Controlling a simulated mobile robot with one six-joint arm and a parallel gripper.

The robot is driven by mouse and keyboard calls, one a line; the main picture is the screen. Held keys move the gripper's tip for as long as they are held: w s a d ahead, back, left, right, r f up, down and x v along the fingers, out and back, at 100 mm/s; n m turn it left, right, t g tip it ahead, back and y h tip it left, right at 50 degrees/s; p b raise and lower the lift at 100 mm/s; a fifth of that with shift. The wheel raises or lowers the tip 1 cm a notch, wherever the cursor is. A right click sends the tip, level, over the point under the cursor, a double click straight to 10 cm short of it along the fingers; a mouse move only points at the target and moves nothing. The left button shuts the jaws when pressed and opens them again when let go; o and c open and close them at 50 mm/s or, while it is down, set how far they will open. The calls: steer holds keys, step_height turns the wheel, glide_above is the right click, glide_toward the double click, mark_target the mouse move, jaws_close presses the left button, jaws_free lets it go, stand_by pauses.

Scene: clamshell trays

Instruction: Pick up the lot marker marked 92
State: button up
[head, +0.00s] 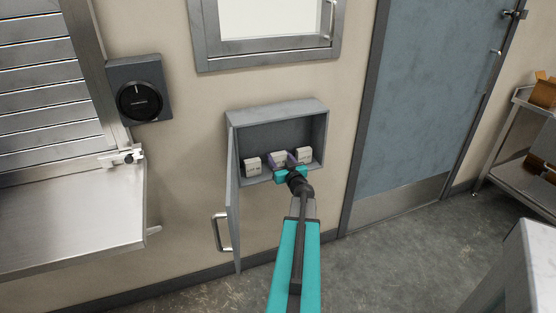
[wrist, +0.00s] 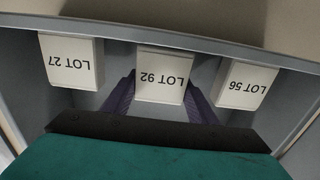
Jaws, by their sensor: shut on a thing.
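The lot marker marked 92 (wrist: 164,76) is a white block with dark print, upside down in the wrist view, in the middle of a row of three. In the head view it shows as the middle white block (head: 277,158) inside a grey wall box. My gripper (wrist: 160,98) has its purple fingers on either side of this marker and is shut on it. In the head view my gripper (head: 279,163) reaches into the box from the front. The marker's lower part is hidden by my gripper.
The lot 27 marker (wrist: 71,62) and lot 56 marker (wrist: 244,84) stand on either side, close to the fingers. The wall box (head: 277,113) has its door (head: 233,205) swung open at the left. A steel counter (head: 70,215) is at the left.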

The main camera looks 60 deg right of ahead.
mark_target(279, 153)
step_height(279, 153, up, 10)
steer(key=shift+f+p, duration=0.25)
steer(key=shift+p, duration=0.4)
stand_by(0.4)
